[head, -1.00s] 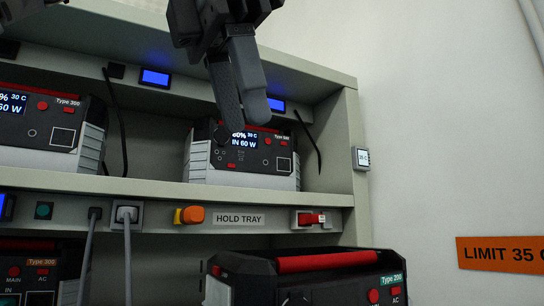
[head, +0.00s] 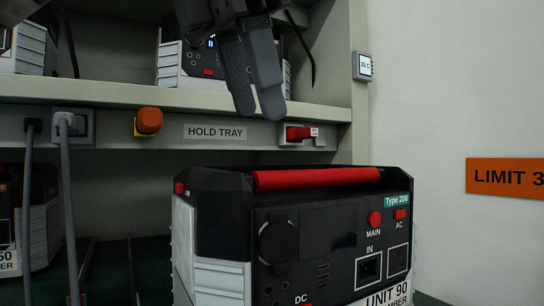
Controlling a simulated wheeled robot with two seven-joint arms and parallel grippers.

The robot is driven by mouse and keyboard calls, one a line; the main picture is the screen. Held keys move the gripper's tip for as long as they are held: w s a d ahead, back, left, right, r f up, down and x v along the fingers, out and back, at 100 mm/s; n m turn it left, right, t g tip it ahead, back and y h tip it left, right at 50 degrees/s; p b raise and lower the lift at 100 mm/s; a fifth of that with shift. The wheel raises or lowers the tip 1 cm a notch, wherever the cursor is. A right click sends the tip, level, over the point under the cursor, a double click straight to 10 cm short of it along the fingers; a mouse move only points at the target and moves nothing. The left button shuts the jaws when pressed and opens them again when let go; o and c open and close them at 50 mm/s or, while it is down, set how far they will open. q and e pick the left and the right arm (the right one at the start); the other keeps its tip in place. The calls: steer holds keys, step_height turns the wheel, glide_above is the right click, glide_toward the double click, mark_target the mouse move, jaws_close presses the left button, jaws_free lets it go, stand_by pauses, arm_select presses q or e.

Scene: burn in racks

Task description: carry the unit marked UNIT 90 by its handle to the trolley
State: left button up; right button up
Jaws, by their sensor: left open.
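The unit marked UNIT 90 (head: 335,245) stands upright at the lower right of the head view, in front of the lower shelf bay. It is a black and light grey box with a teal Type 200 label and a red handle (head: 315,178) along its top. Its lower part is cut off by the frame. My left gripper (head: 258,112) hangs above the handle, a little to its left in the picture, with fingers pointing down. It is open, empty and apart from the handle. My right gripper and the trolley are not in view.
Another unit (head: 180,68) stands on the upper shelf (head: 100,90), partly behind my gripper. More units stand at the left. Grey cables (head: 72,220) hang at left.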

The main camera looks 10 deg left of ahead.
mark_target(309, 177)
arm_select(q)
steer(key=x, duration=0.7)
steer(key=shift+w+f, duration=0.1)
steer(key=shift+f, duration=0.1)
steer(key=shift+c, duration=0.4)
jaws_close()
steer(key=c, duration=0.6)
jaws_free()
steer(key=shift+r, duration=0.15)
steer(key=c, duration=0.3)
